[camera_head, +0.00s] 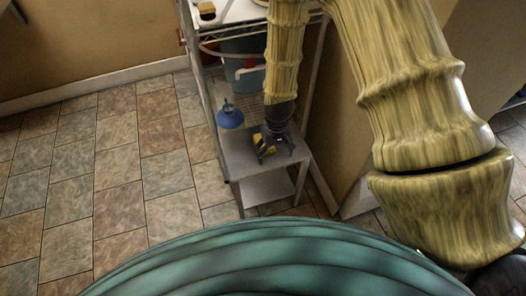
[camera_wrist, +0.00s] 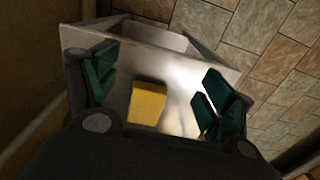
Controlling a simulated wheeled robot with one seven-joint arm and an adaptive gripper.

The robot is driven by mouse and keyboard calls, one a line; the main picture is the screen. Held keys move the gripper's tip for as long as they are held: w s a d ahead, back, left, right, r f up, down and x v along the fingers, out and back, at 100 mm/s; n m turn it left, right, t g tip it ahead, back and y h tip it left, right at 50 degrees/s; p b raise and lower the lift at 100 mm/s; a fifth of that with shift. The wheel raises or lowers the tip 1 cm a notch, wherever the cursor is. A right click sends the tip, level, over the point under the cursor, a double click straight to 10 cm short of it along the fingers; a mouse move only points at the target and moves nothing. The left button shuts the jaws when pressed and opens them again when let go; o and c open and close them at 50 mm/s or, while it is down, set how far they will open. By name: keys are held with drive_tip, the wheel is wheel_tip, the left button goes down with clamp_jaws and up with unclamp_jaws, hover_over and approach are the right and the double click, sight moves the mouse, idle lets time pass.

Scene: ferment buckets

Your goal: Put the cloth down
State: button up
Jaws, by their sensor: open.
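The cloth (camera_wrist: 148,103) looks like a small yellow folded block in the wrist view, lying on a pale stand top (camera_wrist: 175,75). My gripper (camera_wrist: 160,82) is open, with its green-padded fingers spread on both sides of the cloth and apart from it. In the head view my gripper (camera_head: 281,141) is low over the small grey stand (camera_head: 245,160). A yellow patch shows beside the gripper there, but I cannot tell whether it is the cloth or part of the gripper.
A metal shelf rack (camera_head: 203,82) stands behind the stand, with a blue bucket (camera_head: 243,62) inside. A blue funnel-shaped thing (camera_head: 230,117) sits near the stand's back left. A brush-like item (camera_head: 207,10) lies on the top shelf. Tiled floor (camera_head: 110,170) at left is clear.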

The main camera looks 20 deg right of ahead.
drive_tip(key=b, duration=0.4)
approach(256, 138)
drive_tip(key=s+d+r, duration=0.1)
drive_tip(key=s+d, duration=0.1)
drive_tip(key=s, duration=0.2)
drive_tip(key=shift+a+f, duration=0.2)
drive_tip(key=shift+f, duration=2.3)
drive_tip(key=shift+s+d+f, duration=0.1)
drive_tip(key=shift+d+f, duration=0.1)
drive_tip(key=shift+f, duration=1.1)
drive_tip(key=shift+s+d+f, duration=0.1)
drive_tip(key=shift+d+f, duration=0.05)
drive_tip(key=shift+f, duration=1.15)
drive_tip(key=c, duration=1.1)
drive_tip(key=shift+o, duration=0.2)
